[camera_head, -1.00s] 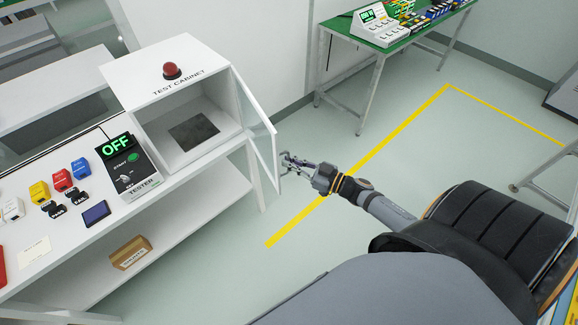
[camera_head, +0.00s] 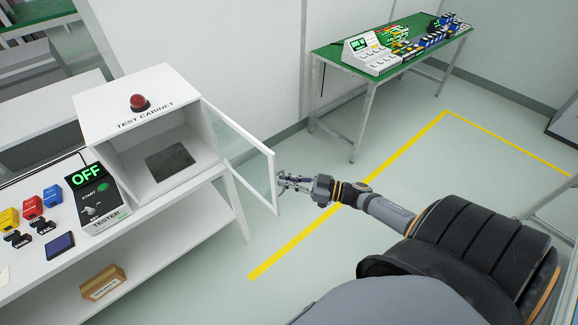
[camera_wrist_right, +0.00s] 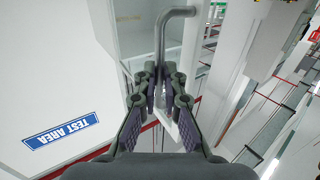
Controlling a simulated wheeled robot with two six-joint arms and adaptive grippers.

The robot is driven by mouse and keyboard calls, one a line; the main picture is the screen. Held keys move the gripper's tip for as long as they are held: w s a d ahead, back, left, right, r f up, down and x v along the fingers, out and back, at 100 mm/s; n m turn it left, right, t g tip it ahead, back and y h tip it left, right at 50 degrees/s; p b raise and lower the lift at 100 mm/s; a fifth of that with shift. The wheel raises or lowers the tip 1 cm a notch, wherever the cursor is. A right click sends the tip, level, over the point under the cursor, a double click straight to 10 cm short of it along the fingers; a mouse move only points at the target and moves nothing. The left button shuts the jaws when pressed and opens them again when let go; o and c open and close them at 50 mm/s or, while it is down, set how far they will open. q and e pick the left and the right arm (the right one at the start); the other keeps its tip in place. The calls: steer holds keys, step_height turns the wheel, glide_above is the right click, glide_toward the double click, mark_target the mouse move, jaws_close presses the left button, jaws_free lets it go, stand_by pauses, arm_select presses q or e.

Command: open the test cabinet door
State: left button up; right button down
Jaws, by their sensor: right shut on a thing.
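The white test cabinet (camera_head: 148,103) stands on the bench with its front open and a dark pad (camera_head: 171,161) inside. Its glass door (camera_head: 273,172) with a white frame is hinged on the right side and stands well open, out past the bench's right end. My right gripper (camera_head: 283,182) is at the door's free edge, shut on the door handle. In the right wrist view the handle (camera_wrist_right: 161,36) is a bent grey metal bar that runs down between the fingers (camera_wrist_right: 160,76). My left gripper is not in view.
A tester (camera_head: 97,196) reading OFF stands left of the cabinet, beside coloured blocks (camera_head: 32,207). A red dome (camera_head: 139,102) sits on top of the cabinet. A green-topped table (camera_head: 330,54) with equipment stands at the back. Floor around the yellow line (camera_head: 330,212) is clear.

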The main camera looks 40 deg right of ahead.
steer(key=shift+w+a+r, duration=0.1)
steer(key=shift+w+r, duration=0.05)
steer(key=shift+r, duration=0.2)
steer(key=c, duration=1.6)
jaws_free()
steer(key=shift+w+a+f, duration=0.1)
steer(key=shift+w, duration=0.1)
steer(key=shift+o, duration=0.8)
steer(key=shift+w+a+f, duration=0.1)
steer(key=shift+w+f, duration=0.15)
steer(key=v, duration=0.7)
steer(key=shift+s+d, duration=0.25)
steer(key=shift+s, duration=0.1)
